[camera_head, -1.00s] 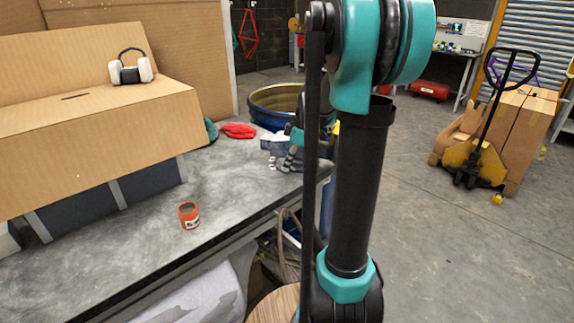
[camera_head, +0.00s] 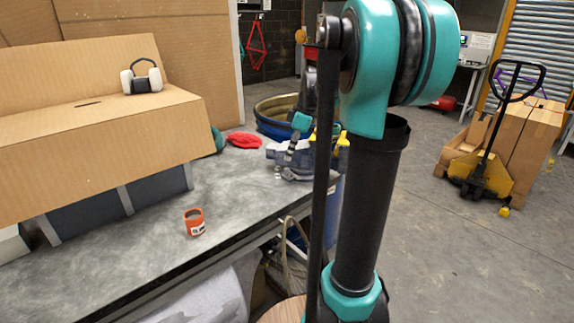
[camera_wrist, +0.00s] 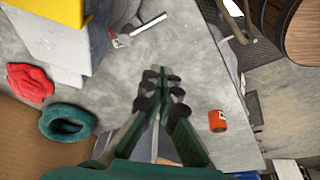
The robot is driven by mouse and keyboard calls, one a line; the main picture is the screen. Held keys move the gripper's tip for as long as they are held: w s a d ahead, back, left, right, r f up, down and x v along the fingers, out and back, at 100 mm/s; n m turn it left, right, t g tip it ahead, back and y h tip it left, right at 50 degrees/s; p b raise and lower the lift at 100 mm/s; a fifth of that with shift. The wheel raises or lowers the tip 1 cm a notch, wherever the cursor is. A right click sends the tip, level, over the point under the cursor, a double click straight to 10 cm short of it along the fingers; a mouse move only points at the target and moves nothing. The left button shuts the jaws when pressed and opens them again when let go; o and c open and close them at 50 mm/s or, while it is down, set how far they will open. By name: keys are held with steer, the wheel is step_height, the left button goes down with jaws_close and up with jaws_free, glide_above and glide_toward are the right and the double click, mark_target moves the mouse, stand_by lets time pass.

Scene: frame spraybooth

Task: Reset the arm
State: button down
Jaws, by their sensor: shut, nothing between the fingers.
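My gripper (camera_wrist: 160,75) is shut and empty in the wrist view, its fingertips together above the grey bench top (camera_wrist: 200,75). In the head view my arm stands upright at the centre right and hides part of the scene behind it.
A cardboard box (camera_head: 95,140) with headphones (camera_head: 142,78) on it stands at the left. A red cloth (camera_head: 244,140) lies toward the bench's far end, by a blue-rimmed drum (camera_head: 272,110). A yellow pallet jack (camera_head: 484,172) stands at right; the floor (camera_head: 440,240) before it is clear.

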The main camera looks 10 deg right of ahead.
steer(key=shift+d+r, duration=0.1)
steer(key=shift+r, duration=0.2)
steer(key=s+a+f+m+t+h, duration=0.2)
steer(key=s+f+m+t+h, duration=0.1)
steer(key=s+f+m, duration=1.45)
steer(key=w+a+r+m+g+h, duration=0.2)
steer(key=w+r+m, duration=0.3)
steer(key=w+r, duration=0.4)
steer(key=w+a+r+m+g+h, duration=0.15)
steer(key=w+r+m, duration=0.4)
steer(key=r, duration=0.55)
steer(key=shift+t, duration=0.25)
steer(key=x, duration=1)
steer(key=shift+w+a+f, duration=0.2)
steer(key=shift+w+a, duration=0.15)
steer(key=shift+a, duration=0.05)
steer(key=shift+w+d+f, duration=0.1)
steer(key=shift+w+d, duration=0.1)
steer(key=shift+d, duration=0.4)
steer(key=shift+w+d+f, duration=0.1)
steer(key=shift+w+d, duration=0.1)
steer(key=shift+d, duration=0.4)
steer(key=shift+w+d+f, duration=0.1)
steer(key=shift+w+d, duration=0.15)
steer(key=shift+d, duration=0.35)
